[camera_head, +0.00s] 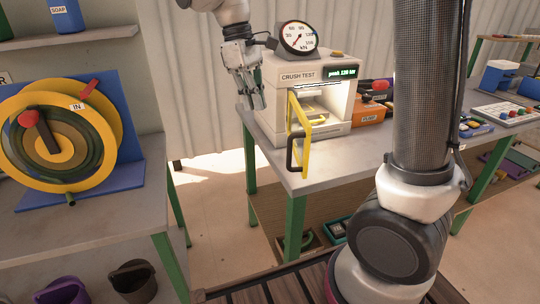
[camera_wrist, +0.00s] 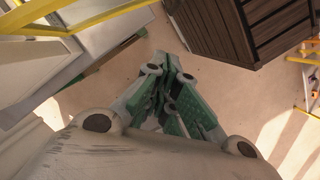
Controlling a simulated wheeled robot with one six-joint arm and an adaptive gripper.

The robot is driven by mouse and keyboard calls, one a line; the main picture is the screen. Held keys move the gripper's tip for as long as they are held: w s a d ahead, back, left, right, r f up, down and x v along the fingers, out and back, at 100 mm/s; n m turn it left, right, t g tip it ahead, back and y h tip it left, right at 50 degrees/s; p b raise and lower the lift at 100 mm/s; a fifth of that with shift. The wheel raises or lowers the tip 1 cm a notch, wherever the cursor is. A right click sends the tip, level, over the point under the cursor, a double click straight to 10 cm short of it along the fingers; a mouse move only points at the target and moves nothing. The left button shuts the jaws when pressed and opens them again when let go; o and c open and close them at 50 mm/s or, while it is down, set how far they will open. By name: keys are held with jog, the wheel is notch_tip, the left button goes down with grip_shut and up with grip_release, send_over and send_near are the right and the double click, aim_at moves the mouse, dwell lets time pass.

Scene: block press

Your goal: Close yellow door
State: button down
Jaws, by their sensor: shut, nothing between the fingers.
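The yellow door (camera_head: 305,137) is a thin yellow frame with a black handle (camera_head: 291,155). It stands open on the front of the white crush test machine (camera_head: 285,75), sticking out towards me. The lit chamber behind it shows. My gripper (camera_head: 253,103) points down beside the machine's left side, to the left of the door and apart from it. My gripper (camera_wrist: 168,75) is shut and empty in the wrist view. A yellow bar (camera_wrist: 85,22), seemingly part of the door, crosses the wrist view's upper left.
The machine stands on a grey table (camera_head: 310,180) with green legs. An orange pump box (camera_head: 369,115) sits to its right. A round dial gauge (camera_head: 299,38) is on top. A yellow wheel (camera_head: 55,135) stands on the left bench. Floor shows between the benches.

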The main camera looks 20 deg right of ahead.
jog(key=s+d+f, duration=0.3)
jog(key=s+f, duration=0.1)
jog(key=f, duration=0.6)
jog(key=shift+s+d, duration=0.35)
jog(key=shift+s, duration=0.05)
